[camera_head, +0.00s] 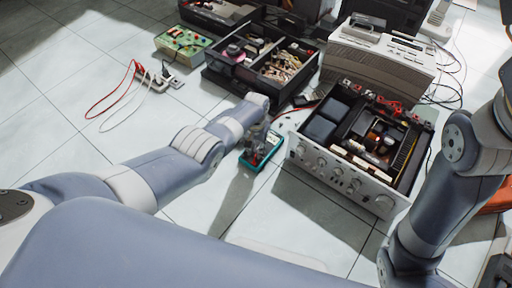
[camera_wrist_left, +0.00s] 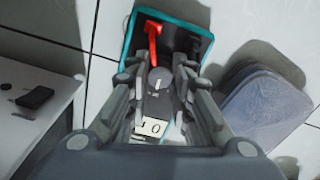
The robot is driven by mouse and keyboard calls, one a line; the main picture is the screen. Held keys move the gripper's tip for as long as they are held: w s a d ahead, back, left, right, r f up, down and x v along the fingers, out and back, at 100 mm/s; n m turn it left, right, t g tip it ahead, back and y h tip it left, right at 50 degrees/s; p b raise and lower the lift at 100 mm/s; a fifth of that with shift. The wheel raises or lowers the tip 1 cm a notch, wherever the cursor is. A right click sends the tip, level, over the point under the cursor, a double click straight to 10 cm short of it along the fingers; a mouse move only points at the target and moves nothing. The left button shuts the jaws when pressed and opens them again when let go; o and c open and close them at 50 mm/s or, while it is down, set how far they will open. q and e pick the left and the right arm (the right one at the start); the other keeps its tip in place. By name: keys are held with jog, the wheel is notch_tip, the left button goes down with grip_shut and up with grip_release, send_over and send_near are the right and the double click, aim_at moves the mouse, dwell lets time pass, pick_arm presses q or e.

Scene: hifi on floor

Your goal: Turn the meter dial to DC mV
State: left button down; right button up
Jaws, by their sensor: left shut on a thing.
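The meter (camera_head: 262,152) is a small teal-edged handheld unit lying on the tiled floor, left of the open amplifier. In the left wrist view its teal edge (camera_wrist_left: 182,12) and a red probe lead (camera_wrist_left: 151,38) show beyond the fingers. A grey round dial (camera_wrist_left: 158,80) with a pale pointer mark sits between the fingertips. The display (camera_wrist_left: 152,127) shows pale, partly hidden by my fingers. My left gripper (camera_head: 262,138), also in the left wrist view (camera_wrist_left: 160,78), is shut on the dial from above. The dial's printed labels cannot be read. My right gripper is not in view.
The silver open-topped amplifier (camera_head: 335,178) stands close right of the meter. Red and white cables (camera_head: 125,92) lie on the floor. Left floor is mostly clear.

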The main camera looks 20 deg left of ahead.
aim_at(256, 150)
pick_arm(q)
jog(key=shift+m, duration=0.5)
jog(key=c, duration=1.4)
grip_release()
jog(key=shift+r, duration=0.1)
jog(key=shift+r, duration=0.8)
notch_tip(256, 150, up, 10)
